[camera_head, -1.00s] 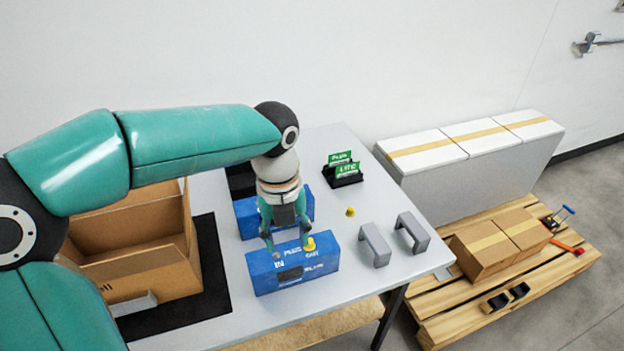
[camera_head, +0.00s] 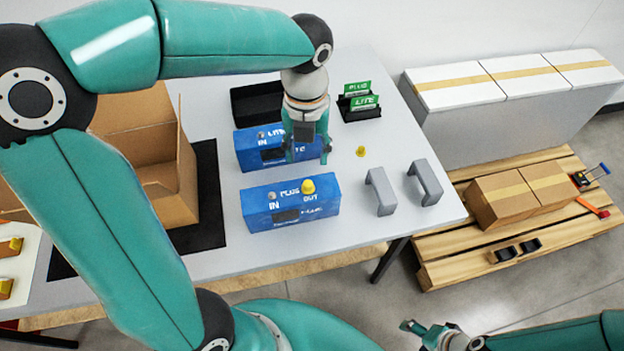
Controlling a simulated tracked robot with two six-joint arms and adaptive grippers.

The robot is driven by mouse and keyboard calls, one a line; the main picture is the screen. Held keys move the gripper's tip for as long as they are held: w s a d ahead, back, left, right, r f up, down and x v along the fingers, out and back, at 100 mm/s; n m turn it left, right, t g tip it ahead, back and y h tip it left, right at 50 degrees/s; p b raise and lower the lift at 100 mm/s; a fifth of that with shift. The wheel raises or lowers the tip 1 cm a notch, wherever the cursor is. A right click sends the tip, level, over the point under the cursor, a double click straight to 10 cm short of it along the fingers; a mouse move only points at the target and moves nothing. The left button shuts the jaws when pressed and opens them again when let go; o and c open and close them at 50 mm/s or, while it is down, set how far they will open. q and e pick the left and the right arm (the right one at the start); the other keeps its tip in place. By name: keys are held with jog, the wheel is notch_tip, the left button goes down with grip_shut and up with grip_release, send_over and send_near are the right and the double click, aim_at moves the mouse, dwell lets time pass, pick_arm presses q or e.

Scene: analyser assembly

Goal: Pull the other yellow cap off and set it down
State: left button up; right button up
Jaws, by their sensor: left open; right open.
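The front blue analyser (camera_head: 262,215), marked PLUS, stands on the grey table. A yellow cap (camera_head: 308,187) sits on its OUT port; its IN port shows no yellow cap. Another yellow cap (camera_head: 361,151) lies loose on the table, right of the analysers. A second blue analyser (camera_head: 250,157), marked LITE, stands behind the first. My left gripper (camera_head: 307,158) is open and empty, pointing down in front of the rear analyser's right part, apart from the capped port in the picture. My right gripper (camera_head: 424,329) is open and empty at the bottom right, off the table.
Two grey handles (camera_head: 424,183) stand right of the front analyser. A black holder (camera_head: 361,113) with green cards and a black tray (camera_head: 255,103) are at the back. An open cardboard box (camera_head: 175,185) stands left. Bare table lies around the loose cap.

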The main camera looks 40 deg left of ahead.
aim_at(308, 185)
pick_arm(q)
notch_tip(308, 185, down, 11)
dwell(0.4)
grip_shut()
jog(key=c, duration=0.8)
grip_release()
grip_shut()
jog(key=shift+r+p, duration=0.35)
jog(key=shift+r, duration=0.2)
jog(key=shift+r+p, duration=3.3)
jog(key=shift+r, duration=0.15)
